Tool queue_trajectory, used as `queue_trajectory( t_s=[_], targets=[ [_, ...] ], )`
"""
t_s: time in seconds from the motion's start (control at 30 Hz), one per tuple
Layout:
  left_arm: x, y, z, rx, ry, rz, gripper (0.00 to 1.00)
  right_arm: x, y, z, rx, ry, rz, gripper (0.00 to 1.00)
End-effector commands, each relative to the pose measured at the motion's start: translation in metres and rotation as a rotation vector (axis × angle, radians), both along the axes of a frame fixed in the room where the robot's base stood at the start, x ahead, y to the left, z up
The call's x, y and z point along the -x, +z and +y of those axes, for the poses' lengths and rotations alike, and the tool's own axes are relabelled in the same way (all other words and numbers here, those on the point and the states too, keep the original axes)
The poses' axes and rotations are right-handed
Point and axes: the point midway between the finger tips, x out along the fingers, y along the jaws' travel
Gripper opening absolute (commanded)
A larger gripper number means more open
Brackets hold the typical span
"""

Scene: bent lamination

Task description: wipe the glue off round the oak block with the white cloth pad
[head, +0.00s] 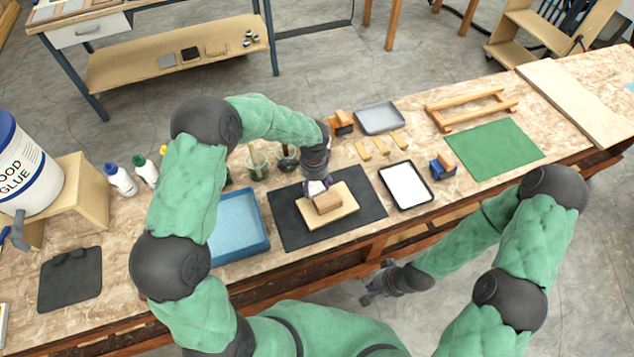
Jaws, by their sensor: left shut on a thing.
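The oak block (327,203) sits on a pale wooden board (343,213), which lies on a black mat (287,222). My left gripper (317,182) is over the board, just behind the block. It is shut on the white cloth pad (316,188), of which only a small part shows below the fingers. The pad is close to the block's far side; I cannot tell whether it touches the block or board. Any glue round the block is too small to see. My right gripper (375,283) is off the table's front edge, empty, with its fingers apart.
A blue tray (263,243) stands left of the mat, and a white-lined tray (405,186) right of it. Two jars (257,165) stand behind the mat. A blue clamp-like tool (437,170) and a green mat (492,149) lie further right.

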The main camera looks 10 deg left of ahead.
Motion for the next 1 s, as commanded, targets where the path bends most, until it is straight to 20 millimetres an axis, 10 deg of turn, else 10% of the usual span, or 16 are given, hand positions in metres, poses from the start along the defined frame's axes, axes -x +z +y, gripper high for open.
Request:
queue_trajectory(
  t_s=[1.0],
  targets=[
    [-0.005,0.026,0.015,0.000,0.001,-0.001,0.37,0.000,0.019,0.000,0.000,0.000,0.000,0.00]
  ],
)
